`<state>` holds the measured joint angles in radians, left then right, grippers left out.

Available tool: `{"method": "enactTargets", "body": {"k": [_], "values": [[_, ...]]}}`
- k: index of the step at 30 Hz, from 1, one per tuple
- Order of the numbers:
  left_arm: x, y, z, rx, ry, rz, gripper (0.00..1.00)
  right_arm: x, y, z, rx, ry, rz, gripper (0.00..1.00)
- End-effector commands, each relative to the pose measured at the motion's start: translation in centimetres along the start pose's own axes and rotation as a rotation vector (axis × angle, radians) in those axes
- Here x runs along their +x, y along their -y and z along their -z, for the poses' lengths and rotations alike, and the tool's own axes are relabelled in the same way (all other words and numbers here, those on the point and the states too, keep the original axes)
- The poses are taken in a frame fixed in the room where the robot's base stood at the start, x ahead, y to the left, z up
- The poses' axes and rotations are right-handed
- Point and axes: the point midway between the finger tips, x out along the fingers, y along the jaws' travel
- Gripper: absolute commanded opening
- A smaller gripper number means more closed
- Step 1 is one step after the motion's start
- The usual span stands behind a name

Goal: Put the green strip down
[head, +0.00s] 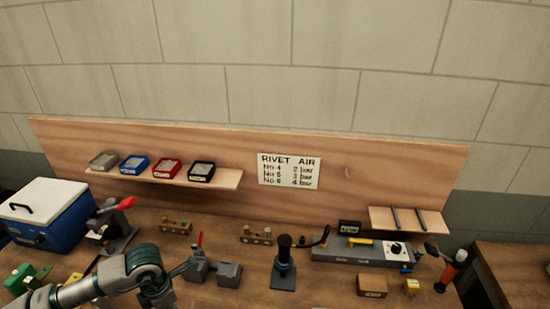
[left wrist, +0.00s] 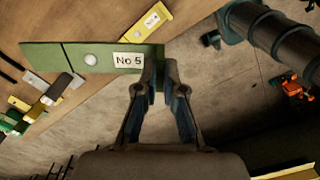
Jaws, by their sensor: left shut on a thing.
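The green strip (left wrist: 80,57) shows in the left wrist view, a flat bar with a round pale spot and a white label reading "No 5". My left gripper (left wrist: 159,78) is shut on its right end, just beside the label. The strip's left part reaches over the wooden bench top; its held end is by the bench edge, with the floor below. I cannot tell whether the strip touches the bench. In the head view the strip is not clearly seen. My right gripper is in neither view.
A yellow strip (left wrist: 148,22) with a label lies on the bench beyond the green strip. The head view shows a blue cooler box (head: 45,222), a black upright tool (head: 284,265), a grey control unit (head: 360,252) and a small brown box (head: 372,286).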

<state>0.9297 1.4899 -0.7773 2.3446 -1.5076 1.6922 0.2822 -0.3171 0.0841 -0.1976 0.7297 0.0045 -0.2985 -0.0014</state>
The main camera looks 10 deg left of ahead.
Motion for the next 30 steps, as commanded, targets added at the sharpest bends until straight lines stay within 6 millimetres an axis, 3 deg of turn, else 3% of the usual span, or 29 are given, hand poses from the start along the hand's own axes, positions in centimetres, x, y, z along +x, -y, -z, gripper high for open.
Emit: {"method": "enactTargets", "body": {"k": [11,21,27,30], "values": [[7.3,-0.2,-8.7,0.979,-0.005,0.018,0.0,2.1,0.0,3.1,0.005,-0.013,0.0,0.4],[13.5,2.4,-16.8,1.934,-0.008,0.024,0.0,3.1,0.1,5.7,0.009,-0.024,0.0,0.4],[15.9,4.2,-20.1,2.361,-0.007,0.025,0.0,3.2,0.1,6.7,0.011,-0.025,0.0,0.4],[16.4,4.8,-21.0,2.49,-0.008,0.023,0.0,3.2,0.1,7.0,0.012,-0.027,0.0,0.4]]}}
